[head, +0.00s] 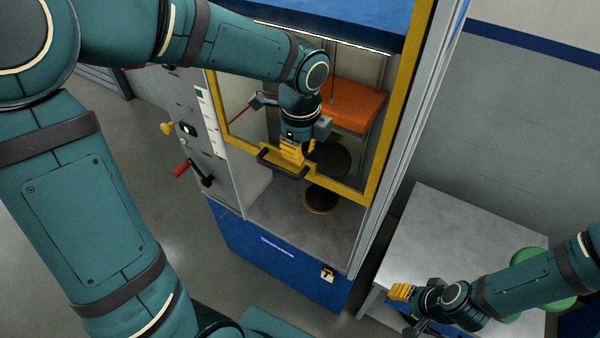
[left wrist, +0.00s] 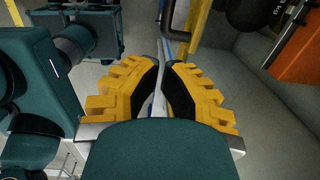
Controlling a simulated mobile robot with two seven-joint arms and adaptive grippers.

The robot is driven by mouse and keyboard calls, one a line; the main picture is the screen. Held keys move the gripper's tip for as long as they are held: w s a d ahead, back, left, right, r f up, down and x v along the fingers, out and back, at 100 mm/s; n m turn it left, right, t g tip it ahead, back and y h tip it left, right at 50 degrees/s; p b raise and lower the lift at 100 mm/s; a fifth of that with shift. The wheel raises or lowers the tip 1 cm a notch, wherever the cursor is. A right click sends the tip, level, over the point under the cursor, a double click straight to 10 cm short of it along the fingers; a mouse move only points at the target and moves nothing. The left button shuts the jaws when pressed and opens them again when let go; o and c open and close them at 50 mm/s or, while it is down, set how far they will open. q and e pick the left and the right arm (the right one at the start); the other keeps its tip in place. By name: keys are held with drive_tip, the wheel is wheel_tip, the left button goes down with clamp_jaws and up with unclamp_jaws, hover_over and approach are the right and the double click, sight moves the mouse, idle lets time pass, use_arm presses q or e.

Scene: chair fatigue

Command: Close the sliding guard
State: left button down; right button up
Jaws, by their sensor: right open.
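The sliding guard (head: 372,190) is a yellow-framed clear panel on the front of the test machine. Its lower rail hangs above the machine floor, with an open gap below. A dark bar handle (head: 283,164) sits on the lower rail. My left gripper (head: 294,151) is at the handle, pointing down; its yellow fingertips (left wrist: 159,67) are close together with only a narrow gap. In the left wrist view the dark bar (left wrist: 172,18) lies beyond the tips, not clearly between them. My right gripper (head: 408,307) is open and empty at the lower right, by the side table.
An orange chair seat (head: 352,104) is inside the machine, with a dark round pad (head: 321,199) below. A grey table (head: 440,220) with a green stool-like disc (head: 530,262) stands right.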

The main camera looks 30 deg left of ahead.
sight(300, 175)
use_arm(q)
drive_tip(key=f, duration=0.8)
drive_tip(key=shift+w+a+f+b, duration=0.15)
drive_tip(key=shift+w+b, duration=0.15)
drive_tip(key=shift+b, duration=0.05)
use_arm(e)
drive_tip(key=shift+w+f, duration=0.1)
drive_tip(key=shift+f, duration=0.35)
